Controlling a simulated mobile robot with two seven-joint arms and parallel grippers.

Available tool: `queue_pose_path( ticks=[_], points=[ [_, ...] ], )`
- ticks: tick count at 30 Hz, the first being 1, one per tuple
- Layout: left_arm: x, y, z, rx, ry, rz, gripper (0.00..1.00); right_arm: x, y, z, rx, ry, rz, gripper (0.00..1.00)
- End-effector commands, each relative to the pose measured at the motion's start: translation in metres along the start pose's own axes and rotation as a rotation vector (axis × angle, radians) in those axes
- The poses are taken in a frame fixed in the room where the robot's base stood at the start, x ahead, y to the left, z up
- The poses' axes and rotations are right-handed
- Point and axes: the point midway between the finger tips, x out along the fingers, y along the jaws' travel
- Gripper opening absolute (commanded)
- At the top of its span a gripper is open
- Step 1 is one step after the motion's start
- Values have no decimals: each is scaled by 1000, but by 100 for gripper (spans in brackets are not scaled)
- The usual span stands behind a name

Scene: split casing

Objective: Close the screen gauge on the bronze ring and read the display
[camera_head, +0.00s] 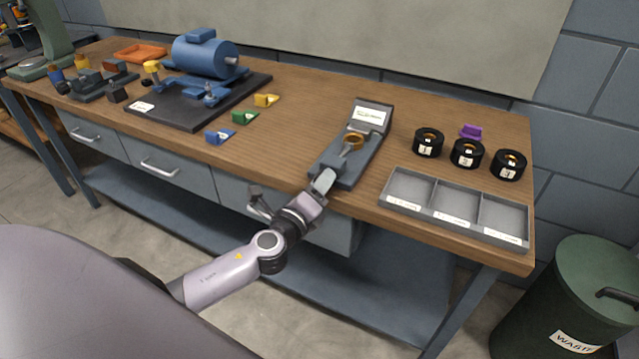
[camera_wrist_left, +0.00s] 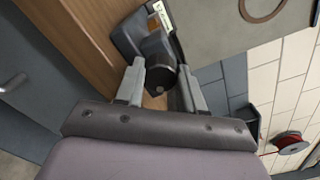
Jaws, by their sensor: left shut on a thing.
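The screen gauge (camera_head: 370,157) is a grey stand near the front edge of the bench, with a raised display (camera_head: 370,117) at its far end. The display is too small to read. The bronze ring (camera_head: 354,138) sits on the gauge below the display, with a pale metal part just in front of it. My left gripper (camera_head: 326,181) is at the gauge's near end. In the left wrist view my gripper (camera_wrist_left: 163,82) is shut on a dark round knob (camera_wrist_left: 160,77) of the gauge. My right gripper is not in view.
Right of the gauge are black numbered rings (camera_head: 428,143), a purple block (camera_head: 470,131) and a three-compartment tray (camera_head: 408,209). To the left are a blue motor (camera_head: 205,58) on a dark plate and small coloured blocks (camera_head: 245,117). A green waste bin (camera_head: 575,290) stands at right.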

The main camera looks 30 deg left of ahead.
Motion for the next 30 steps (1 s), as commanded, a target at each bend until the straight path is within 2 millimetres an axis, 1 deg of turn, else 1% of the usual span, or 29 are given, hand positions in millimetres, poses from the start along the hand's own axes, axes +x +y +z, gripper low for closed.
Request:
queue_pose_path(
  ticks=[8, 9, 10, 11, 18, 22, 26, 30],
  points=[
    [0, 0, -1, 0, 1, 0, 7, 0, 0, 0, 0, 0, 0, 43],
    [0, 0, -1, 0, 1, 1, 48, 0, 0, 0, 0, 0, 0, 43],
    [0, 0, -1, 0, 1, 0, 57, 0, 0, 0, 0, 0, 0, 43],
    [0, 0, -1, 0, 1, 0, 63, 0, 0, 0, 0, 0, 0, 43],
    [0, 1, -1, -5, 1, 1, 63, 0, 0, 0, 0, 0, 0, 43],
    [0, 1, -1, -53, 1, 1, 63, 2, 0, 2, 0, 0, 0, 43],
    [0, 2, -3, -173, 3, 1, 63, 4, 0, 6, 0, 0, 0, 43],
    [-1, 2, -4, -350, 5, 1, 63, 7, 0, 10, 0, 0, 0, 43]
  ],
)
